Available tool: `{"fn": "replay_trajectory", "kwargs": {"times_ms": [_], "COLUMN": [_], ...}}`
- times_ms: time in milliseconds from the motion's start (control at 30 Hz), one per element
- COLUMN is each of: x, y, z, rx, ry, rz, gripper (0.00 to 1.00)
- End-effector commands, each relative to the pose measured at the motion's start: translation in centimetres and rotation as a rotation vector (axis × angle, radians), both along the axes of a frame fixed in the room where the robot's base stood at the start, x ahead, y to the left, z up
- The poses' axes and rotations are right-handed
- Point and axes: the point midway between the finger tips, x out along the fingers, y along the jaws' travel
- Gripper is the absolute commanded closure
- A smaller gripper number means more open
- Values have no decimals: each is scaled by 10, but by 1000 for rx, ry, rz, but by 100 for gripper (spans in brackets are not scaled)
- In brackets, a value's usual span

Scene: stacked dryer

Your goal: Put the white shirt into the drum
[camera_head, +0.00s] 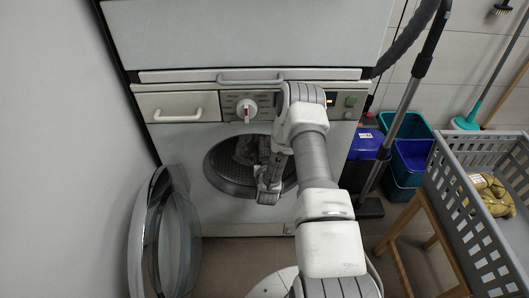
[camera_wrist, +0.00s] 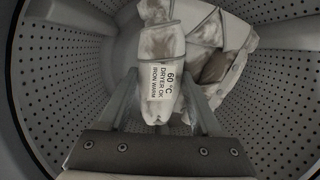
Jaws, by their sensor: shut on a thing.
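The drum (camera_head: 222,172) is the round perforated opening in the front of the lower machine, with its door (camera_head: 165,240) swung open to the left. My gripper (camera_wrist: 163,100) is inside the drum, with perforated wall on both sides in the wrist view. It is shut on the white shirt (camera_wrist: 210,55), a pale bundle with grey-brown patches and a printed care label between the fingers. In the head view, the greyish cloth (camera_head: 246,150) shows dimly within the drum, left of my wrist. My fingertips are hidden there. I cannot tell whether the shirt rests on the drum wall.
A grey basket (camera_head: 455,205) with a yellowish-brown cloth (camera_head: 491,195) stands on a wooden stand at right. Teal and blue bins (camera_head: 408,160) and a vacuum tube (camera_head: 405,105) are right of the machine. A wall is close on the left.

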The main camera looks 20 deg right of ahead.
Motion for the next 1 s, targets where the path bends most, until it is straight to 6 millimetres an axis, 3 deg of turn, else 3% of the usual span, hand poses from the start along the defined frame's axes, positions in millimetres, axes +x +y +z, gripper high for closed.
{"fn": "replay_trajectory", "kwargs": {"times_ms": [333,367,533,833,1000], "x": [2,2,2,-1,-20], "y": [-1,-1,-1,0,8], "z": [-2,-2,-2,-2,6], "rx": [0,-1,-1,0,0], "ry": [-3,-3,-2,1,3], "rz": [0,0,0,0,1], "gripper": [100,31,1,0,0]}}
